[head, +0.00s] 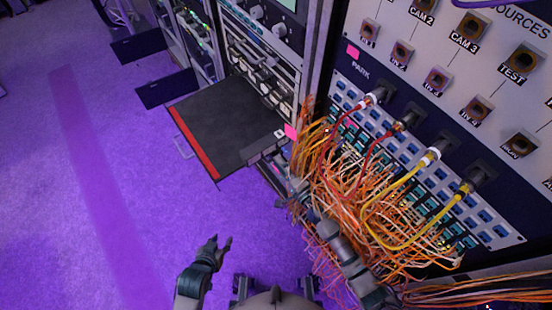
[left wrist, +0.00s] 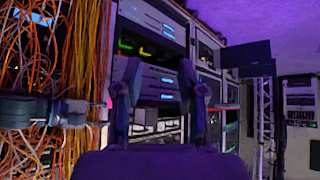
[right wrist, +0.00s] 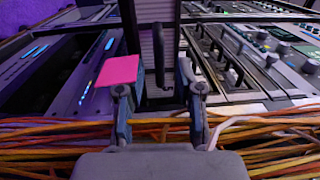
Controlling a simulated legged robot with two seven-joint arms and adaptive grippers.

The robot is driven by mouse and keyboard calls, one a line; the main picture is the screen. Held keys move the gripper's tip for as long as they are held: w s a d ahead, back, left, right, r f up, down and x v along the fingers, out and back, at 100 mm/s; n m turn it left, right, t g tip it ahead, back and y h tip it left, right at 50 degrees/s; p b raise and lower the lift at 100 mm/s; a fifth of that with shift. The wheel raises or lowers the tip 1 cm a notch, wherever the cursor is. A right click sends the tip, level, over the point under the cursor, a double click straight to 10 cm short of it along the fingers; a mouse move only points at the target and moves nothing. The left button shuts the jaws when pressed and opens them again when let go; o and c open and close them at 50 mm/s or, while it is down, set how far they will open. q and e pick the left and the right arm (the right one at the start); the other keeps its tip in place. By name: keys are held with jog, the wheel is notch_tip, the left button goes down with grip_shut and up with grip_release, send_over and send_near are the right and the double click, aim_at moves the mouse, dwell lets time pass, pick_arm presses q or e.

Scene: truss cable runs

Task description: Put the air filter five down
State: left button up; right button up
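I cannot make out a label reading air filter five. In the right wrist view, a dark ribbed slab with a black handle (right wrist: 158,45) lies beyond my right gripper (right wrist: 160,98). Its fingers stand apart with a gap between them; I see no grip on anything. In the head view my right gripper (head: 293,190) is low at the rack front, beside the orange cables. My left gripper (head: 222,246) is over the floor, to the left. In the left wrist view its fingers (left wrist: 160,78) are apart and nothing is between them.
A black pulled-out shelf (head: 225,120) with a red edge juts from the rack. A pink tag (head: 291,131) is near its corner; one also shows in the right wrist view (right wrist: 118,70). Tangled orange cables (head: 350,180) hang from the patch panel. Purple floor (head: 90,200) is clear at left.

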pick_arm(q)
jog(key=shift+w+d+r+t+b, duration=0.2)
jog(key=shift+w+r+t, duration=0.15)
jog(key=shift+w, duration=0.1)
jog(key=shift+w+d+r+t+b, duration=0.2)
jog(key=shift+w+t, duration=0.15)
jog(key=shift+w, duration=0.05)
pick_arm(e)
jog(key=v, duration=0.9)
jog(key=shift+s, duration=0.2)
